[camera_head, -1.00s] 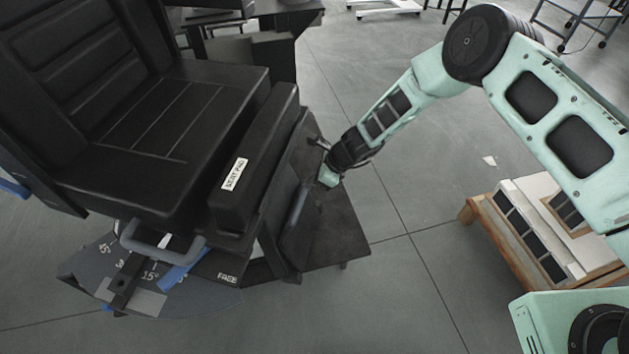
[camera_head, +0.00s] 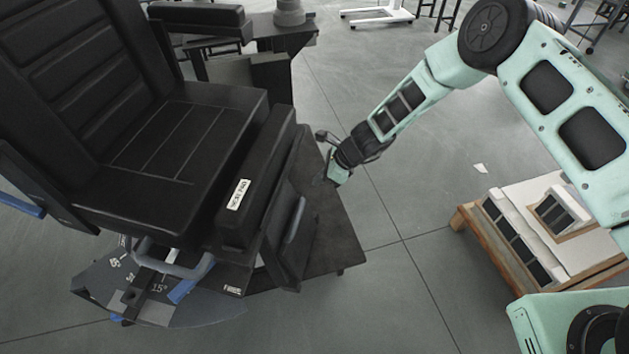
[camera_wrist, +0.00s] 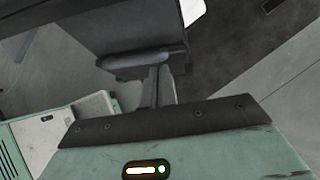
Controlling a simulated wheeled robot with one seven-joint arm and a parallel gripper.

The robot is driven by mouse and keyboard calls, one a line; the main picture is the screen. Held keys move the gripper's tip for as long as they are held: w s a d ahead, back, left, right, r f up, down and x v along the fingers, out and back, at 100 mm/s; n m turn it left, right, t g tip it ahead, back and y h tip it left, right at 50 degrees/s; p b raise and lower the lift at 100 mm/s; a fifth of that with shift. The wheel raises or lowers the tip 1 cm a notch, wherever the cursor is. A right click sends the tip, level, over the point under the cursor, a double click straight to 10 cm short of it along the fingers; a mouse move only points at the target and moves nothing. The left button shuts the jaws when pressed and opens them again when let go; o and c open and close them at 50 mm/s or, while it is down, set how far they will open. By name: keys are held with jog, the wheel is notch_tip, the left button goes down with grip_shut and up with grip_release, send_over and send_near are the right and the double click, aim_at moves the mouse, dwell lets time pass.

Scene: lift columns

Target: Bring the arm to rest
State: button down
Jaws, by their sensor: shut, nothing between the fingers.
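My arm reaches from the right side of the head view down to the black chair. My gripper (camera_head: 326,176) is at the arm's far end, close beside the chair's right side, above the dark base plate (camera_head: 338,238). I cannot tell from the head view whether it touches the chair. In the wrist view my gripper's fingers (camera_wrist: 158,88) are together with nothing between them. The chair (camera_head: 165,150) has a black padded seat and back. A dark part with a rounded edge (camera_wrist: 135,62) lies just beyond the fingers in the wrist view.
A grey looped handle (camera_head: 172,264) and an angle-marked plate (camera_head: 100,275) are at the chair's lower front. A wooden pallet (camera_head: 470,222) with pale panelled boxes stands at right. A white wheeled stand (camera_head: 378,16) is far back. The floor between chair and pallet is clear.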

jog(key=s+a+r+n+g, duration=0.1)
jog(key=s+r+n, duration=0.4)
jog(key=r, duration=0.3)
jog(key=s+r+n+h, duration=0.1)
jog(key=s+r+n, duration=0.3)
jog(key=r, duration=0.4)
jog(key=s+a+r+n+g, duration=0.1)
jog(key=s+r+n, duration=0.4)
jog(key=r, duration=0.4)
jog(key=s+d+r+n+h, duration=0.1)
jog(key=s+d+r+n, duration=0.2)
jog(key=s+d+n, duration=0.1)
jog(key=s+d+r+n+h, duration=0.2)
jog(key=s+d+n, duration=0.3)
jog(key=s, duration=0.4)
jog(key=s+d+r+n+t+h, duration=0.1)
jog(key=s+d+r+n+h, duration=0.1)
jog(key=s+d+r+n, duration=0.2)
jog(key=s+d+r, duration=0.1)
jog(key=s, duration=0.2)
jog(key=shift+d+n, duration=0.3)
jog(key=shift+r, duration=0.1)
